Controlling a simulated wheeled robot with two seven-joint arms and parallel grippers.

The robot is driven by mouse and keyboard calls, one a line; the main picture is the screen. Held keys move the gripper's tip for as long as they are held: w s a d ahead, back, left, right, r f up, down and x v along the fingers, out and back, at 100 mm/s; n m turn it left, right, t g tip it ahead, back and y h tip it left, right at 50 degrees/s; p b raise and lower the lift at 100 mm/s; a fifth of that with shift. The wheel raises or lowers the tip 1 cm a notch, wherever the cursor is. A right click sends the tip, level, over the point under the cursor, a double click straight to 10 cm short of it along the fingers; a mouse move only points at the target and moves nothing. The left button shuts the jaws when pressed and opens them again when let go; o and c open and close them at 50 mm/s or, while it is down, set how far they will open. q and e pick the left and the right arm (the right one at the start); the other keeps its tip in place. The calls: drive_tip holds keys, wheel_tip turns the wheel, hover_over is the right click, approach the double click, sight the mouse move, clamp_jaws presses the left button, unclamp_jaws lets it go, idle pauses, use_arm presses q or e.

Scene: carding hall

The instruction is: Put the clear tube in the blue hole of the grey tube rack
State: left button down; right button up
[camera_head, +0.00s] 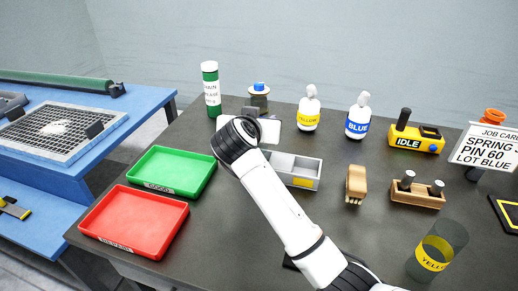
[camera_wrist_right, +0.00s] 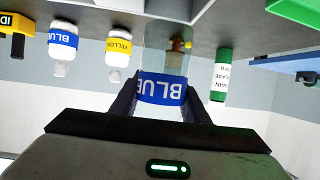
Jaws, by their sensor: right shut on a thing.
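My right gripper (camera_wrist_right: 160,98) is shut on a clear tube (camera_wrist_right: 163,62) with a blue band lettered BLUE, seen in the right wrist view. In the head view my right arm reaches over the middle of the bench, and its wrist hides the fingers and most or all of the held tube. A grey box (camera_head: 311,182) with open compartments and a yellow label, perhaps the tube rack, is partly behind my arm. Its left part, and any blue marking there, is hidden. Another clear tube (camera_head: 456,237), banded YELLOW, stands at the lower right. My left gripper is not in view.
A green tray (camera_head: 172,149) and a red tray (camera_head: 135,198) lie on the left. Behind stand a green canister (camera_head: 210,73), a yellow-labelled bottle (camera_head: 308,103) and a blue-labelled bottle (camera_head: 358,109). A brush (camera_head: 355,184) and a wooden block (camera_head: 416,198) are right of the grey box.

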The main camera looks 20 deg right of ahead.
drive_tip(key=shift+f+b, duration=0.3)
drive_tip(key=shift+f, duration=2.9)
drive_tip(key=shift+f, duration=0.15)
drive_tip(key=o, duration=1.1)
drive_tip(key=shift+c, duration=0.2)
drive_tip(key=shift+a+r, duration=0.1)
drive_tip(key=shift+r, duration=0.1)
drive_tip(key=v, duration=1.2)
drive_tip(key=shift+f+p, duration=0.15)
drive_tip(key=shift+p, duration=0.2)
